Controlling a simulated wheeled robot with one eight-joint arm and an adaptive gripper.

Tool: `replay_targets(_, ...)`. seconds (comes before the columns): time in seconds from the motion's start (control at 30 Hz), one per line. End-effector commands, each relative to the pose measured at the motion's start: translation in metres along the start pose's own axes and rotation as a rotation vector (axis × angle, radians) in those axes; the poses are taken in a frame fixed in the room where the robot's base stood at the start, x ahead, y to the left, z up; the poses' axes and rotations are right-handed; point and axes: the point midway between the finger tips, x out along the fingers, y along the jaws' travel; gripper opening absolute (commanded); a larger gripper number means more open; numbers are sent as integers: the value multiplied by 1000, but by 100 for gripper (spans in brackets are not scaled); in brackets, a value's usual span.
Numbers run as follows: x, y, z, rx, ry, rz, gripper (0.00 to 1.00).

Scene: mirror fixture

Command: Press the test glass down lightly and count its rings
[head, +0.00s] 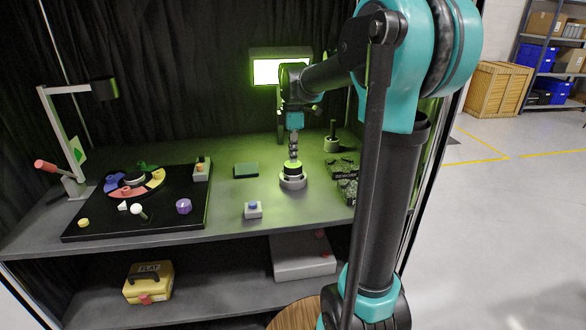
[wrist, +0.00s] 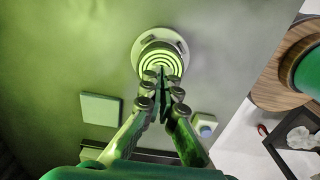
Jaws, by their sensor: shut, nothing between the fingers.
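The test glass (wrist: 158,61) is a round disc in a pale grey round holder (wrist: 183,48), with several light green and dark concentric rings on its face. In the head view the glass (head: 292,167) shows as a bright green-lit top on the grey holder (head: 292,182), on the dark bench. My gripper (head: 294,158) points down right above it. In the wrist view my gripper (wrist: 163,74) has its fingertips together, empty, over the near part of the glass and hiding part of the rings. I cannot tell whether the tips touch it.
A lit green panel (head: 268,72) stands behind. A grey block with a blue button (head: 253,211) is in front left, a flat green-topped block (head: 246,170) left. Dark patterned blocks (head: 344,190) and a knobbed stand (head: 332,143) are at right. A black mat (head: 100,225) holds coloured pieces.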

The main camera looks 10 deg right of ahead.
Motion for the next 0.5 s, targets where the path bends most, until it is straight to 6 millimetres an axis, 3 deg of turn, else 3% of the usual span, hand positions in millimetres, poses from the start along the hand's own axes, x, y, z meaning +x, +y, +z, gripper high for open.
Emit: replay_targets(0.5, -38, 0, 0, 0, 0, 0, 0)
